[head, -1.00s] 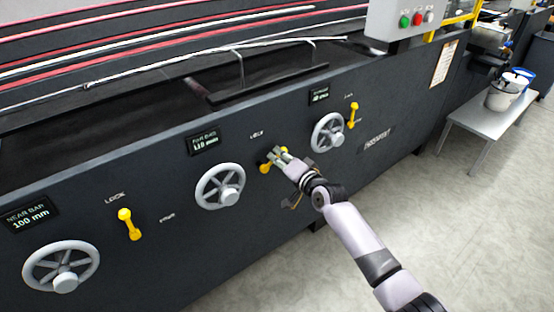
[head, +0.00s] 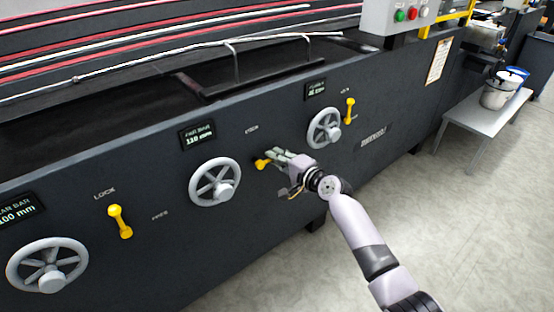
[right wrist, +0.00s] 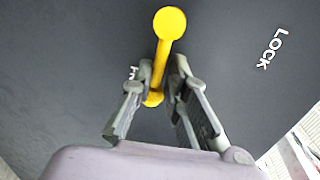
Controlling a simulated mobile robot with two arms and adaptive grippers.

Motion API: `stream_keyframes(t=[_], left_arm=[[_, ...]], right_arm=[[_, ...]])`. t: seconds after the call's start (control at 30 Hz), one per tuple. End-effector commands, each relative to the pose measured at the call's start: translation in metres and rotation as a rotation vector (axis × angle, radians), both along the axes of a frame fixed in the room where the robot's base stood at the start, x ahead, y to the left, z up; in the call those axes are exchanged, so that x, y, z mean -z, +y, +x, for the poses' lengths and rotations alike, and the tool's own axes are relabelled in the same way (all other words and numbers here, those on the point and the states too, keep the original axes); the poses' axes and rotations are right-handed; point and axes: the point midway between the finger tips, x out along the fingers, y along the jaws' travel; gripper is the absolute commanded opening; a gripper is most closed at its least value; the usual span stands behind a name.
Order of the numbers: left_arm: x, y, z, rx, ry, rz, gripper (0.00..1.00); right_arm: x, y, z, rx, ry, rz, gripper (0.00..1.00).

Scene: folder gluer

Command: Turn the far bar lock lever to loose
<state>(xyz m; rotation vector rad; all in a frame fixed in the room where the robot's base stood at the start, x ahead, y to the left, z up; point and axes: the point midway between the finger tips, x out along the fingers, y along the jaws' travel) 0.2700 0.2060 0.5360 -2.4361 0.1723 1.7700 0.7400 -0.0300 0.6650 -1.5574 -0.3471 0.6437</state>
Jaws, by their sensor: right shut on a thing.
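The far bar lock lever (head: 261,164) is yellow and sits on the dark machine panel, right of the FAR BAR handwheel (head: 215,181). In the head view its round end points left, and my right gripper hides the rest. My right gripper (head: 277,156) is at the lever, shut on it. In the right wrist view the lever (right wrist: 162,60) stands between the two fingers (right wrist: 158,95), with its round end beyond the fingertips. My left gripper is not in view.
The near bar has its own yellow lever (head: 119,221) and handwheel (head: 47,265) at the left. Another handwheel (head: 324,128) and yellow lever (head: 349,110) are just right of my gripper. A bench (head: 484,112) with buckets stands at the right. The floor in front is clear.

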Motion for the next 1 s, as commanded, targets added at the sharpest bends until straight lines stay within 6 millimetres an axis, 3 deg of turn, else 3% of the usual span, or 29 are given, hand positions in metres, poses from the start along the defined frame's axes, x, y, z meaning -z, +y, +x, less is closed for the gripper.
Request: stream_keyframes(t=[0.37,0.4,0.7,1.0], left_arm=[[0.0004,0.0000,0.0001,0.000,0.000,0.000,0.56],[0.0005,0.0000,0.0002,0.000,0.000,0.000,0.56],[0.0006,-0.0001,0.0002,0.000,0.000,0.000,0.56],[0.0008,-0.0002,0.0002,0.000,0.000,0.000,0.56]], right_arm=[[0.0035,-0.0013,-0.0001,0.002,0.012,0.006,0.00],[0.0038,-0.0015,-0.0002,0.002,0.012,0.006,0.17],[0.0037,-0.0016,-0.0002,0.002,0.009,0.002,0.37],[0.0028,-0.0011,-0.0002,0.001,0.007,0.001,0.41]])
